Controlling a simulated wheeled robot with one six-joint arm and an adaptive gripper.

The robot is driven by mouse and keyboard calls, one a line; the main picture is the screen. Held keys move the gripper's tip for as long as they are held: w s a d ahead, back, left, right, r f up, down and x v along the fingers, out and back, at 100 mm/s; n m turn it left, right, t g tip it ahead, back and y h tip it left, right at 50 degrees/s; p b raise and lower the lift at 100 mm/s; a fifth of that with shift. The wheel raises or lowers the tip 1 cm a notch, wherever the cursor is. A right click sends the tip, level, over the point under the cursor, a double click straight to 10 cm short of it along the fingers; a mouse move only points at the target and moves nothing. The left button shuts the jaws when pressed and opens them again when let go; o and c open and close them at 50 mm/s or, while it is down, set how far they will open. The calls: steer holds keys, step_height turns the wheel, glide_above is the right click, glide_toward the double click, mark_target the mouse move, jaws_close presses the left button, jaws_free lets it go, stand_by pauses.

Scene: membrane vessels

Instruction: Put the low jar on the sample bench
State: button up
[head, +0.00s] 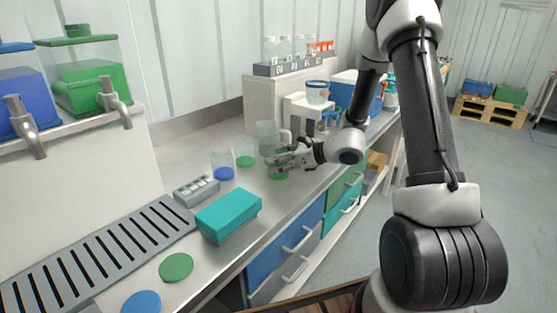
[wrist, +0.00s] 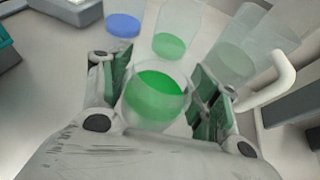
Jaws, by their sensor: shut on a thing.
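The low jar (wrist: 155,98) is clear, with green liquid in it, and sits between my fingers in the wrist view. My gripper (wrist: 162,90) is shut on it, with one dark green-padded finger on each side. In the head view my gripper (head: 285,160) is over the bench (head: 205,143), and the jar's green liquid (head: 278,175) shows just below the fingers. The fingers hide most of the jar there. I cannot tell whether its base touches the bench top.
Close by stand a glass with blue liquid (head: 223,173), a taller glass with green liquid (head: 245,161) and a clear handled jug (head: 267,135). A teal box (head: 229,214), a drip grate (head: 90,262) and green and blue discs lie nearer. Bench behind the glasses is clear.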

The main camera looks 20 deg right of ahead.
steer(key=o, duration=1.3)
steer(key=shift+c, duration=0.2)
